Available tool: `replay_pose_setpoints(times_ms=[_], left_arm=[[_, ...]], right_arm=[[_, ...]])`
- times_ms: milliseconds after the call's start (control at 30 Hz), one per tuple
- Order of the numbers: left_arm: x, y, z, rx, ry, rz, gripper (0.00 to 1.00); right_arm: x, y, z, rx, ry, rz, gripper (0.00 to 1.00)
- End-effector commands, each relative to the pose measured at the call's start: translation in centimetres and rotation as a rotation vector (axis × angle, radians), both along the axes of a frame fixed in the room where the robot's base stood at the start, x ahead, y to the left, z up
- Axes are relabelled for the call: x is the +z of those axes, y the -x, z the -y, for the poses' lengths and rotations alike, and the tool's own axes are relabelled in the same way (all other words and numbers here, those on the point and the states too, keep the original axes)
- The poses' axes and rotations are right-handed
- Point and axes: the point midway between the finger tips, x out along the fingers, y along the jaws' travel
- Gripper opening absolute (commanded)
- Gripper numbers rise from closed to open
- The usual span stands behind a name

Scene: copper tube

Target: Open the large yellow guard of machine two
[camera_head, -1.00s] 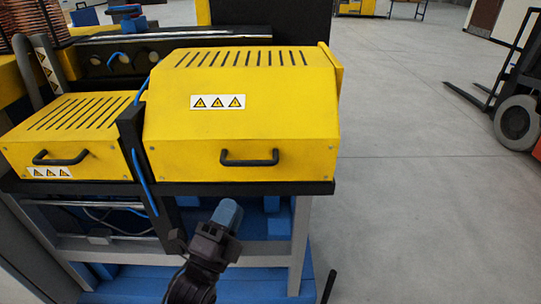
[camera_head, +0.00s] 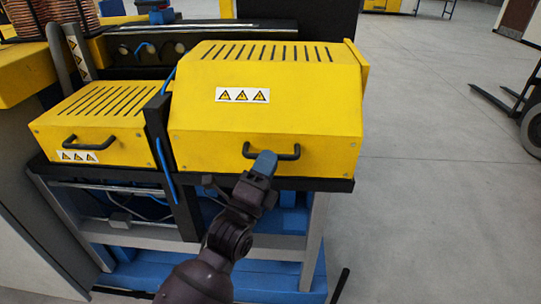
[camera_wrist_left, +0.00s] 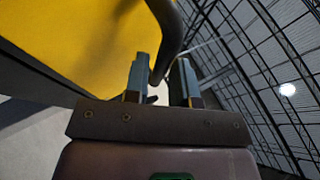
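The large yellow guard (camera_head: 265,105) is closed on the machine, with slots on top and a warning label on its sloped face. Its black handle (camera_head: 287,155) is on the lower front. My left gripper (camera_head: 264,162) is at the handle's left part, its blue fingertips overlapping it in the head view. In the left wrist view the two fingers (camera_wrist_left: 160,80) are apart, and the dark handle (camera_wrist_left: 168,35) shows between and beyond them. I cannot tell whether they touch it. The guard also fills the wrist view's upper left (camera_wrist_left: 85,40). My right gripper is not in view.
Copper coils (camera_head: 65,18) stand at the upper left. A forklift (camera_head: 530,110) is at the far right.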

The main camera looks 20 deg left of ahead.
Motion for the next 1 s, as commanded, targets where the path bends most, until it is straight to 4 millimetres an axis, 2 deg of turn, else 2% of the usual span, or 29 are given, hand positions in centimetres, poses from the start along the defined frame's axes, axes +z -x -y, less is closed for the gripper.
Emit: replay_pose_setpoints(times_ms=[200,500,533,700,1000], left_arm=[[0.8,-1.3,0.2,0.001,-0.001,0.0,0.24],[0.8,-1.5,0.2,0.0,0.0,-0.001,0.24],[0.8,-1.5,0.2,0.0,0.0,-0.001,0.23],[0.8,-1.5,0.2,0.0,0.0,-0.001,0.0],[1.0,-1.5,0.2,0.0,0.0,-0.002,0.0]], right_arm=[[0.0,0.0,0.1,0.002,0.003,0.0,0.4],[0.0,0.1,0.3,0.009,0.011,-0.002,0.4],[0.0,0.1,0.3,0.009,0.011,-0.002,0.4],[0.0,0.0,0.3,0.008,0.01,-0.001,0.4],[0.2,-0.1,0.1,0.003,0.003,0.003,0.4]])
